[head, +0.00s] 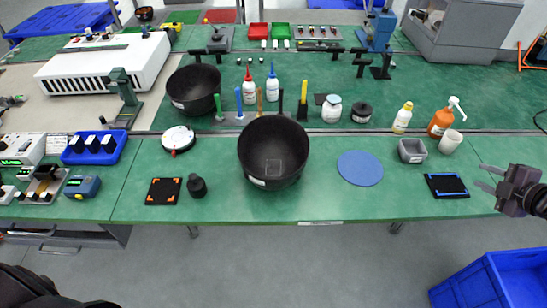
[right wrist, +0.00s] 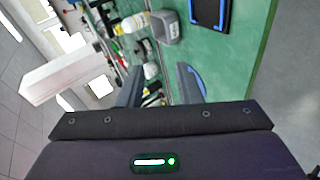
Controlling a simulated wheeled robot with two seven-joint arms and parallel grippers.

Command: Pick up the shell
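No part is clearly marked as the shell, and I cannot tell for certain which one it is. A flat black rectangular piece with blue edges (head: 447,186) lies on the green bench at the right, near the front edge. It also shows at the top of the right wrist view (right wrist: 210,12). A black square piece with orange corners (head: 163,192) lies at the front left. My right gripper (head: 487,178) is just right of the blue-edged piece, apart from it. Its two fingers are spread, with nothing between them, also in the right wrist view (right wrist: 161,86). My left gripper is out of view.
A blue round mat (head: 360,168) and a large black bowl (head: 257,175) are to the left. A blue crate (head: 480,289) stands below the bench.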

